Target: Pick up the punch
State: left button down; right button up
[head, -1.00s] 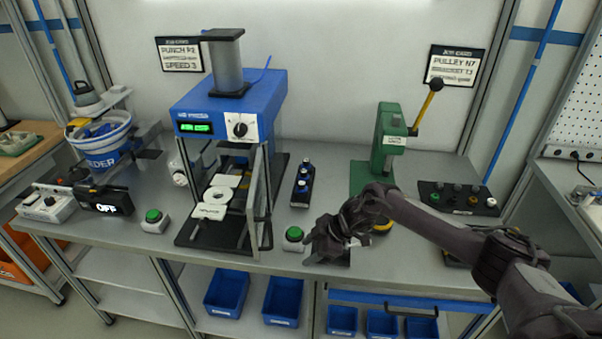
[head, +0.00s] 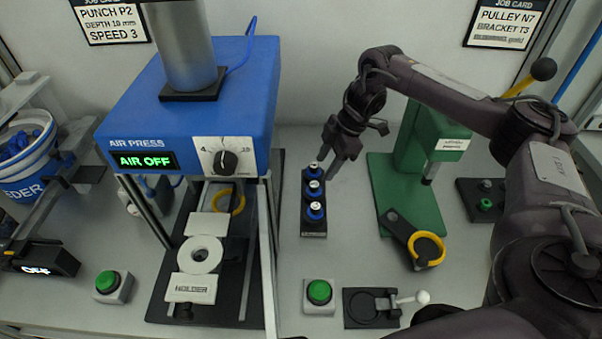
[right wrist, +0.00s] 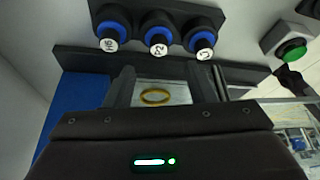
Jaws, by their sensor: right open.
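Three punches with blue collars and pale labelled tops stand upright in a black rack (head: 314,233): the far punch (head: 315,168), the middle punch (head: 314,188) and the near punch (head: 316,211). In the right wrist view the middle punch (right wrist: 158,40) has a label that looks like P2; the other labels are hard to read. My right gripper (head: 331,167) is open, beside the rack's far end, close to the far punch. It also shows in the right wrist view (right wrist: 165,88), with no punch between its fingers. My left gripper is not in view.
The blue air press (head: 200,95), reading AIR OFF, stands left of the rack. A green hand press (head: 410,190) stands to the right. Green buttons (head: 319,292) and a small black fixture (head: 368,307) lie in front. A job card reads PUNCH P2 (head: 110,18).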

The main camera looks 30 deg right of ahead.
aim_at(314, 184)
jog(key=shift+a+f+p, duration=0.25)
jog(key=shift+f+p, duration=0.15)
jog(key=shift+f, duration=0.25)
jog(key=shift+s+a+f, duration=0.1)
jog(key=shift+f, duration=0.25)
jog(key=shift+p+x, duration=1)
jog(key=shift+x, duration=0.2)
jog(key=shift+w+x, duration=0.15)
jog(key=shift+x, duration=0.55)
jog(key=shift+w+x, duration=0.15)
jog(key=shift+x, duration=0.55)
jog(key=shift+c, duration=0.9)
jog(key=c, duration=0.5)
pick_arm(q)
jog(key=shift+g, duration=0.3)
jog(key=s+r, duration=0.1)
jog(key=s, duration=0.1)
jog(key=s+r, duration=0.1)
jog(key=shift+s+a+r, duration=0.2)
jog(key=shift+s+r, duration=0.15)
pick_arm(e)
grip_shut()
